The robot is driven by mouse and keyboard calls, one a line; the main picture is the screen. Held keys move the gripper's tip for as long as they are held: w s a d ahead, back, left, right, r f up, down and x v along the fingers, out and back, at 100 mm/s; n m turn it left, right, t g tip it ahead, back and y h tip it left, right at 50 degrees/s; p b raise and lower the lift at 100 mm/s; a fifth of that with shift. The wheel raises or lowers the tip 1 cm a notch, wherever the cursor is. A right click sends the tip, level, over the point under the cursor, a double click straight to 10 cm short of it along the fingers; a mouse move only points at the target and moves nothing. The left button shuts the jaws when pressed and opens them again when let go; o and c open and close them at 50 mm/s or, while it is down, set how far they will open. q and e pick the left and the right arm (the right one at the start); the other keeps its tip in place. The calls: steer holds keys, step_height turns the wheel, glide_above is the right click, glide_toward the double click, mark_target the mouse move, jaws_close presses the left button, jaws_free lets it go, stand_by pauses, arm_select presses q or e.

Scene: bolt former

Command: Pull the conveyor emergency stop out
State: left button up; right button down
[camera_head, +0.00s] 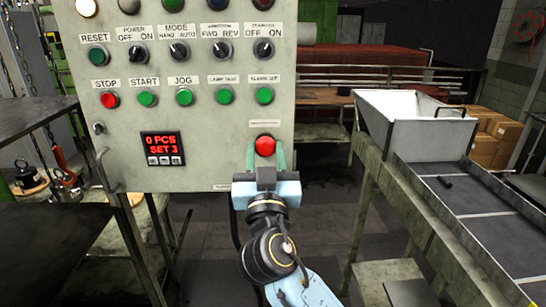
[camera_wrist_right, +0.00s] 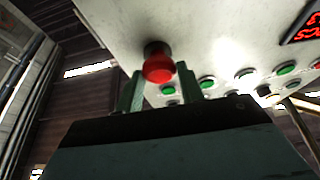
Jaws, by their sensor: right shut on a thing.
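The conveyor emergency stop is a red mushroom button (camera_head: 265,145) at the lower right of the grey control panel (camera_head: 210,125). The label above it is too small to read. My right gripper (camera_head: 265,158) comes up from below, with one green finger on each side of the button. In the right wrist view the red button (camera_wrist_right: 159,66) sits between the two fingertips (camera_wrist_right: 160,88), on a dark collar against the panel. The right gripper is shut on the button. My left gripper is not in view.
A red STOP button (camera_head: 110,100) and several green buttons sit in a row higher on the panel. A display (camera_head: 163,148) reads 0 PCS, SET 3. A white hopper (camera_head: 420,130) and a conveyor (camera_head: 490,215) stand at the right. A dark table (camera_head: 35,115) is at the left.

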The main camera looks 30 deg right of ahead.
steer(key=shift+f, duration=0.1)
steer(key=c, duration=1.1)
jaws_free()
steer(key=shift+a, duration=0.1)
steer(key=shift+c, duration=0.2)
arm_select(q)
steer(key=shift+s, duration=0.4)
arm_select(e)
steer(key=shift+o, duration=1.2)
steer(key=shift+s, duration=0.15)
arm_select(q)
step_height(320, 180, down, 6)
steer(key=b, duration=0.6)
arm_select(e)
steer(key=v, duration=1.3)
steer(key=shift+s, duration=0.15)
